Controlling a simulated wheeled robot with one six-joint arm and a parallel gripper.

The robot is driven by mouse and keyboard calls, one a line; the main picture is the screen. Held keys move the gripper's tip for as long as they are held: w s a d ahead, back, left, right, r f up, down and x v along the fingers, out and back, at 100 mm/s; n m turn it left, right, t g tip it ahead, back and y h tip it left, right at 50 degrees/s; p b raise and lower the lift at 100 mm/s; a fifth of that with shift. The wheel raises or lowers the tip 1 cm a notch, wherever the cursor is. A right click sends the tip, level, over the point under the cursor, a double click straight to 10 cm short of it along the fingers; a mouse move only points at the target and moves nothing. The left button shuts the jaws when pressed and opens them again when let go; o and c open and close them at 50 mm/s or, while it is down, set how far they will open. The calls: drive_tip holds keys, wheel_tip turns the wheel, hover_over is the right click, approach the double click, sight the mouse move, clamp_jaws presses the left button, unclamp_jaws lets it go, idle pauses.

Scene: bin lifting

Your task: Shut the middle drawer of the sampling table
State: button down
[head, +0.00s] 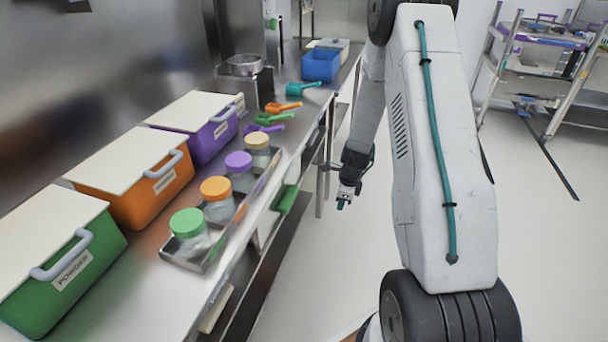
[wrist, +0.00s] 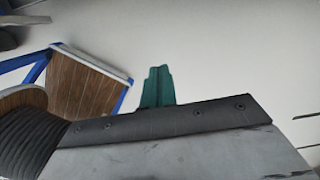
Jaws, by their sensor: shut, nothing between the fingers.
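The sampling table (head: 150,292) is a long steel counter along the left of the head view. Its front is seen steeply from above, so I cannot make out the middle drawer or how far it stands open. A green part (head: 289,197) and a pale part (head: 216,309) show below the front edge; I cannot tell whether either belongs to a drawer. My gripper (head: 343,203) is shut and empty, in the aisle to the right of the table front and apart from it. Its teal fingertips also show together in the wrist view (wrist: 158,86).
Green, orange and purple lidded bins (head: 68,282) stand on the table. Lidded jars (head: 190,236) sit in a tray near its front edge, with coloured scoops (head: 283,107) and a blue tub (head: 320,65) beyond. A metal rack (head: 540,75) stands far right. The aisle floor (head: 550,250) is clear.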

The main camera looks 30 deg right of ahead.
drive_tip(key=s+d+f+n+t+h, duration=0.2)
drive_tip(key=s+d+f+n+h, duration=0.15)
drive_tip(key=f, duration=0.45)
drive_tip(key=n+t+y, duration=0.2)
drive_tip(key=n+t, duration=0.3)
drive_tip(key=t, duration=0.9)
approach(298, 168)
drive_tip(key=shift+t+h, duration=0.25)
drive_tip(key=shift+t, duration=0.05)
drive_tip(key=w, duration=0.4)
drive_tip(key=shift+w+d+f, duration=0.1)
drive_tip(key=shift+w, duration=0.3)
drive_tip(key=shift+w+a, duration=0.25)
drive_tip(key=shift+w, duration=0.1)
drive_tip(key=shift+w, duration=0.1)
